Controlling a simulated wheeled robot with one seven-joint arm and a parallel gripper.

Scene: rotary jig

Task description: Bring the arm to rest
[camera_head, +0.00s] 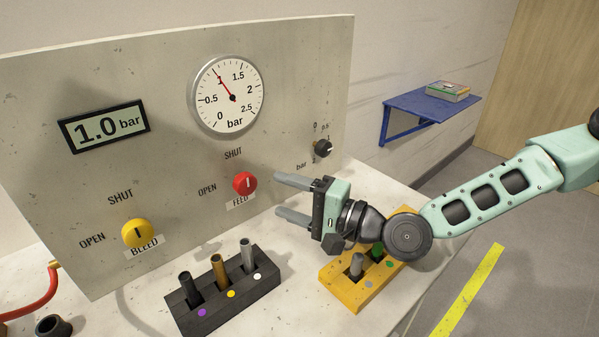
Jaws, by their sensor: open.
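My gripper (285,199) is open and empty, its two grey fingers pointing left toward the upright panel (170,185). It is in front of the panel, to the right of the red FEED knob (244,184), and appears apart from it. My arm reaches in from the right edge, with the wrist above the yellow block (345,290) and hiding part of it. The yellow BLEED knob (137,233) is at the lower left of the panel. The small black knob (323,148) is at the panel's right side.
A dark block (215,307) with several upright pins stands on the bench before the panel. A dial gauge (228,96) and a 1.0 bar display (104,126) are on the panel. A blue wall shelf (407,104) is behind. Yellow floor tape (468,290) marks clear floor at right.

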